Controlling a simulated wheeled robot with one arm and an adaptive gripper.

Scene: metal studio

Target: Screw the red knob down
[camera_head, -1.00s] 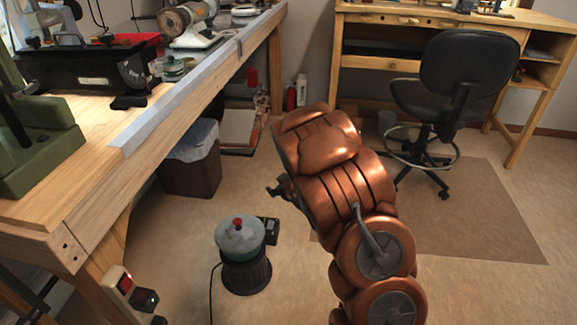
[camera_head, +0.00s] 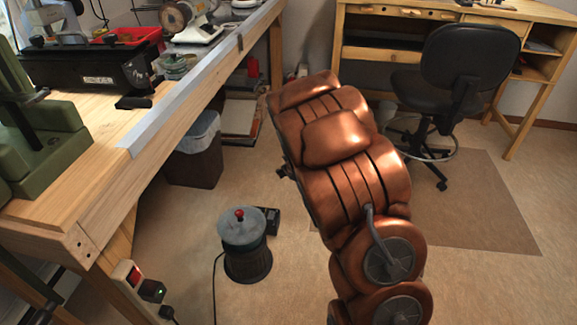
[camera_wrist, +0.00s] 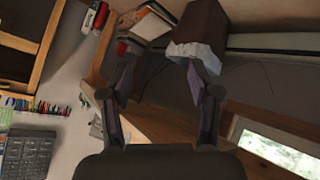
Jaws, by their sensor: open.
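The red knob (camera_head: 239,214) sits upright on top of a small round machine (camera_head: 246,262) with a grey-green drum and dark base. The machine stands on the floor, right of the long workbench. In the wrist view, my gripper (camera_wrist: 160,84) is open, with its two dark fingers apart and nothing between them. In the head view my copper-coloured arm is up and to the right of the machine, and hides most of the gripper. The knob cannot be made out in the wrist view.
The wooden workbench (camera_head: 178,112) with a metal edge runs along the left. A lined waste bin (camera_head: 194,165) stands beneath it and also shows in the wrist view (camera_wrist: 204,28). A black chair (camera_head: 455,85) stands at the back right. A cord (camera_head: 214,285) lies by the machine.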

